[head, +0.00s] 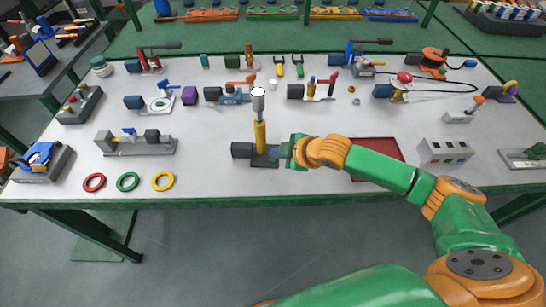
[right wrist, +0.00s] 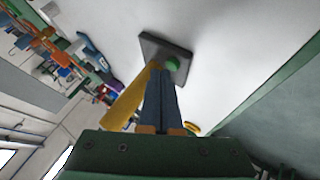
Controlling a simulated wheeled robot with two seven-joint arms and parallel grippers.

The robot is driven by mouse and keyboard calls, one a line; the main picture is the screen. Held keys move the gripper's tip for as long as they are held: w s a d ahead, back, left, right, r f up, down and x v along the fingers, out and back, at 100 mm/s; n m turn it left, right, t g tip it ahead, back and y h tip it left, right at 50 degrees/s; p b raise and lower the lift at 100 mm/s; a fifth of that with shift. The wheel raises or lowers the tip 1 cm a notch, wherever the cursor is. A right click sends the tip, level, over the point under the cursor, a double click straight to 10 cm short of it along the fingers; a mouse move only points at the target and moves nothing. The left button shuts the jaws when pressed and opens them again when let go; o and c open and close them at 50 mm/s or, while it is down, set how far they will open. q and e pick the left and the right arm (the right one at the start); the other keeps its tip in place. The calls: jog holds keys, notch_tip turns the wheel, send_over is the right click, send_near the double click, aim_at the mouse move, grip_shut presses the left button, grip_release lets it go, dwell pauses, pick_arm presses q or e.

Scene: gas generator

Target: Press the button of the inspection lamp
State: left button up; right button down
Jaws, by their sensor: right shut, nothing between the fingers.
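The inspection lamp has a yellow post (head: 260,137) with a silver-white lamp head (head: 258,100) on top. It stands upright on a dark base (head: 262,163) near the front edge of the table. In the right wrist view the post (right wrist: 128,100) runs beside my fingers, and a green button (right wrist: 172,63) shows on the dark base (right wrist: 160,44). My right gripper (head: 286,151) is at the lamp's right side, low over the base. Its shut, empty fingers (right wrist: 161,74) point at the button with their tips right by it. I cannot tell whether they touch. My left gripper is out of view.
Red (head: 94,182), green (head: 128,181) and yellow (head: 163,181) rings lie at the front left of the table. A dark block (head: 242,150) is left of the post. A red tray (head: 378,151) lies behind my right arm. Several devices fill the back rows.

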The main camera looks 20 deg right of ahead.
jog(key=shift+f, duration=0.45)
jog(key=shift+r, duration=0.1)
jog(key=shift+r+p, duration=0.8)
jog(key=shift+p, duration=0.2)
notch_tip(320, 180, up, 6)
jog(key=p, duration=0.6)
